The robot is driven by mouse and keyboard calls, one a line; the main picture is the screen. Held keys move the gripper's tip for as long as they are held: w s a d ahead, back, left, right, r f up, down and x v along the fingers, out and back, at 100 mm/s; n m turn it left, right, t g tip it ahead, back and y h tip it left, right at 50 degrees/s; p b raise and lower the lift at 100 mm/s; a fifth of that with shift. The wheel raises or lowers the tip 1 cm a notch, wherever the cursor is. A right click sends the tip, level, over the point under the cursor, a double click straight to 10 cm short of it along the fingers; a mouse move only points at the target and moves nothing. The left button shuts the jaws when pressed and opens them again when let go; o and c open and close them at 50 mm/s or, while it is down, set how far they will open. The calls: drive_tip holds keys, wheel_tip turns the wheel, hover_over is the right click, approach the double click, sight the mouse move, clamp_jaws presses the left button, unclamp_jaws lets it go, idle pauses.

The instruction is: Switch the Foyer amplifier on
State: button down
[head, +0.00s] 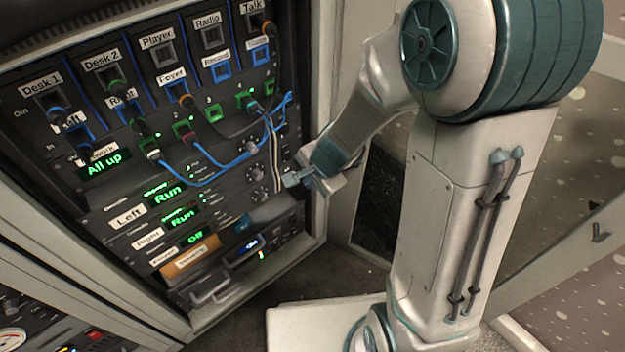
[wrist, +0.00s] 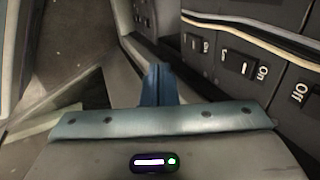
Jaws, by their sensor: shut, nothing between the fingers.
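The Foyer amplifier is the lowest of three stacked units in the rack in the head view; its label (head: 163,257) is small and its green display (head: 193,236) reads Off. The Left (head: 128,217) and Right (head: 148,238) amplifiers above it have displays reading Run. My gripper (head: 288,181) is shut and empty, just off the right side of the rack front. In the wrist view its blue fingers (wrist: 158,82) are together, apart from several rocker switches marked On, such as a near one (wrist: 297,95) and a middle one (wrist: 238,66). I cannot tell which rocker is Foyer's.
Pale cables (wrist: 255,36) run past the rockers. Blue patch cables (head: 215,168) hang across the rack front above the amplifiers. An orange-brown panel (head: 190,256) sits below them. An open cabinet door (head: 530,235) stands at the right, behind my arm.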

drive_tip(key=w+a+f, duration=0.3)
drive_tip(key=w+f, duration=0.1)
drive_tip(key=w, duration=0.1)
drive_tip(key=shift+a+f+b, duration=0.2)
drive_tip(key=shift+a+b, duration=0.05)
drive_tip(key=shift+b, duration=0.05)
drive_tip(key=shift+w+d, duration=0.1)
drive_tip(key=shift+w, duration=0.05)
